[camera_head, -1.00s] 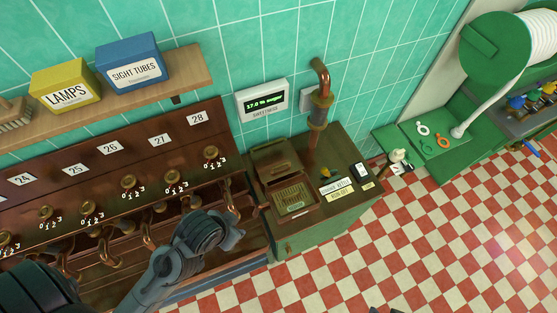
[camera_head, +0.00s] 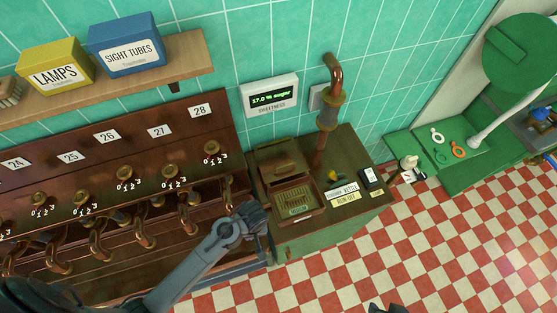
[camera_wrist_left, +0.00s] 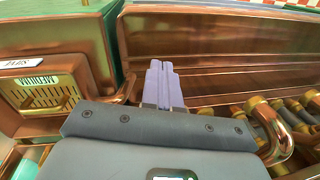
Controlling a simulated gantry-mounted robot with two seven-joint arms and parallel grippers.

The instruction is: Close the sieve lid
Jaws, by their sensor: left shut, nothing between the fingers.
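The sieve is a copper box (camera_head: 318,212) on top of a green cabinet, with a yellowish mesh plate (camera_head: 297,203) inside. Its copper lid (camera_head: 283,165) stands open, tilted back toward the wall. Dark tips at the bottom edge may be my right gripper (camera_head: 386,308).
A copper pipe (camera_head: 330,85) rises behind the sieve. A small black switch (camera_head: 371,178) and labels (camera_head: 345,197) sit to its right. Copper taps (camera_head: 140,225) line the brown panel at left. A shelf (camera_head: 190,62) holds boxes above. The checkered floor is open at right.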

